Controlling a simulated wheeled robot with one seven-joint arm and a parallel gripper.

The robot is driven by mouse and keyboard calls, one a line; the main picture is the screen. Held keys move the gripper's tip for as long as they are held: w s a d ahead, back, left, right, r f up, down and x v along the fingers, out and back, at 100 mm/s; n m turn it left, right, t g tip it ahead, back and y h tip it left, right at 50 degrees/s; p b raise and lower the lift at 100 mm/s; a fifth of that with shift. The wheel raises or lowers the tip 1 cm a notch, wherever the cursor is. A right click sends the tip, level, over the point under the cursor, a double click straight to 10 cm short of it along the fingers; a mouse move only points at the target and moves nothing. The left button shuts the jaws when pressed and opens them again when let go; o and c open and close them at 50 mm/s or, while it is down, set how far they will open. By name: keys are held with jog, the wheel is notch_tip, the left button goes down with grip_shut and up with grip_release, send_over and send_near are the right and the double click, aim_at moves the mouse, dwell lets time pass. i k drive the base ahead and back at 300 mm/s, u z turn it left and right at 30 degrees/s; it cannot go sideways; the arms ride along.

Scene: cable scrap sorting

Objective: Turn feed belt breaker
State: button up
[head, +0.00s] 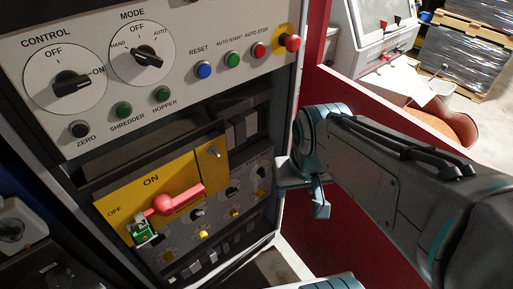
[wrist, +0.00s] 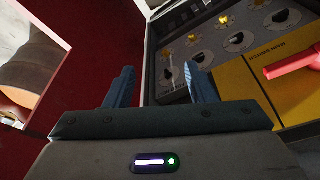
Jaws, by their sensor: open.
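The lower cabinet panel carries several small rotary breakers; a dark round one (head: 197,215) and a yellow one (head: 203,234) sit right of and below the red main switch handle (head: 180,200). In the wrist view, the breaker row (wrist: 239,42) lies beyond and to the right of my fingers. My gripper (wrist: 158,78) is open and empty, in front of the cabinet's right edge. In the head view, my gripper (head: 318,203) is partly hidden by my arm.
The yellow main switch plate (head: 120,195) holds the red handle and a green tag or lock (head: 143,232). Above is the control panel (head: 200,30) with knobs, buttons and a red emergency stop (head: 292,42). A red wall (head: 350,90) stands right of the cabinet.

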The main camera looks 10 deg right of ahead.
aim_at(261, 172)
jog(key=u, duration=0.4)
jog(key=k, duration=0.5)
jog(key=u, duration=0.15)
jog(key=i, duration=0.9)
jog(key=z, duration=0.2)
